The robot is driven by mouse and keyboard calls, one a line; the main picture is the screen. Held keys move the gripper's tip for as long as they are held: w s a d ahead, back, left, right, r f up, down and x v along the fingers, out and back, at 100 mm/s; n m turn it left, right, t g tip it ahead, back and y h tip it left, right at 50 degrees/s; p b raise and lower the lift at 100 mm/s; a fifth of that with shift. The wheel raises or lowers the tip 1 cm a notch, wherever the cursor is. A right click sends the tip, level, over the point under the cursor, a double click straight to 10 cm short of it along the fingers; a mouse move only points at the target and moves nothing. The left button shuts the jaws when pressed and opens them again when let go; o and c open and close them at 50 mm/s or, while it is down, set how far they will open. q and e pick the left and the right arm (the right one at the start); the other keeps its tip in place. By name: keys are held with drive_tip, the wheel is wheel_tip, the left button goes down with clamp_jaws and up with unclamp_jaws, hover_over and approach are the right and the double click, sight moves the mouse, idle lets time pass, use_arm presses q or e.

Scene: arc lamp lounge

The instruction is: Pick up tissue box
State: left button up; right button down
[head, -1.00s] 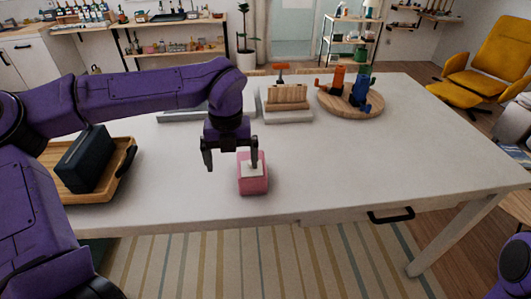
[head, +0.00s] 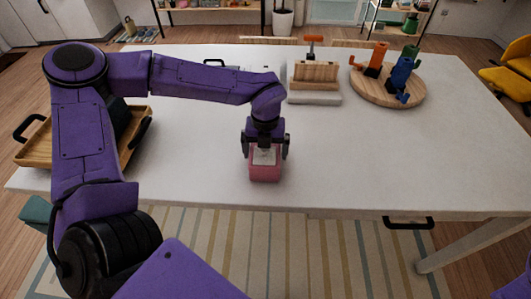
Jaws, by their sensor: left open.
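The tissue box (head: 265,173) is a small pink cube with a white tissue at its top. It stands on the white table near the front edge in the head view. My left gripper (head: 265,152) is right over it, pointing down. Its jaws are open, one finger on the left and one on the right of the box's upper part. I cannot tell whether the fingers touch the box. Of my right arm only a purple part shows at the bottom right corner; its gripper is out of view.
A wooden tray (head: 37,150) with a dark box lies at the left, partly behind my left arm. A wooden block stand (head: 315,75) and a round board (head: 385,92) with colored pieces stand at the back. The white table (head: 400,150) is clear right of the tissue box.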

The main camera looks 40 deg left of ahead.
use_arm(q)
drive_tip(key=shift+s+f, duration=0.1)
drive_tip(key=shift+f, duration=0.05)
drive_tip(key=shift+s, duration=0.2)
drive_tip(key=shift+c, duration=0.3)
drive_tip(key=shift+w, duration=0.1)
drive_tip(key=c, duration=0.9)
drive_tip(key=shift+o, duration=0.2)
